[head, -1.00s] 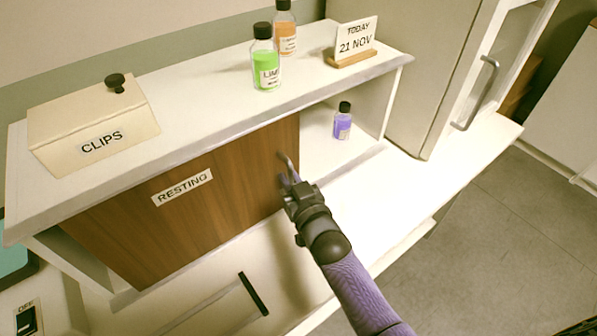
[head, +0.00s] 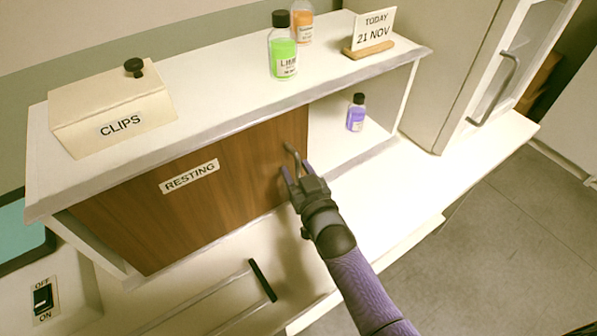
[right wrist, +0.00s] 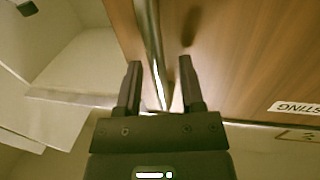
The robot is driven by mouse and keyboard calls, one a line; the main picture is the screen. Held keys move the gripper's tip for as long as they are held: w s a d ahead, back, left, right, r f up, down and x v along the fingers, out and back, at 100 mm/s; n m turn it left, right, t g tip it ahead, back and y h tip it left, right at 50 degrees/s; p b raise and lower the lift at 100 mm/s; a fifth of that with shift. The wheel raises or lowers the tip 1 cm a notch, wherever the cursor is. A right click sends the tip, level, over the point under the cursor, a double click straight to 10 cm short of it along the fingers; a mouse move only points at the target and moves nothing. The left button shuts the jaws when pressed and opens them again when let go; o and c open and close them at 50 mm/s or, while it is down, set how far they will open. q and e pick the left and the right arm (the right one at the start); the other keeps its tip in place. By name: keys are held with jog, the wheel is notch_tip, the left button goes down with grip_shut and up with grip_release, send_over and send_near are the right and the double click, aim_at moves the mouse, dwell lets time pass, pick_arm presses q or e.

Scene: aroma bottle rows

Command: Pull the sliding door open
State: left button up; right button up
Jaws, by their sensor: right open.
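The brown wooden sliding door (head: 215,210) carries a RESTING label (head: 189,177) and covers the left and middle of the shelf unit; the right part of the shelf is uncovered. A curved metal handle (head: 292,158) stands near the door's right edge. My right gripper (head: 291,172) is at this handle. In the right wrist view, the handle (right wrist: 152,50) runs between the two open fingers of the gripper (right wrist: 160,85), and the door (right wrist: 245,60) lies behind. Whether a finger touches the handle I cannot tell. My left gripper is not in view.
A purple bottle (head: 356,113) stands in the uncovered right part. On top are a CLIPS box (head: 112,110), a green bottle (head: 282,50), an orange bottle (head: 302,22) and a date sign (head: 372,32). The counter (head: 400,180) right of my arm is clear.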

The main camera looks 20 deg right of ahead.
jog(key=s+d+p, duration=0.1)
jog(key=s+p, duration=0.1)
jog(key=s, duration=0.8)
jog(key=shift+d, duration=0.2)
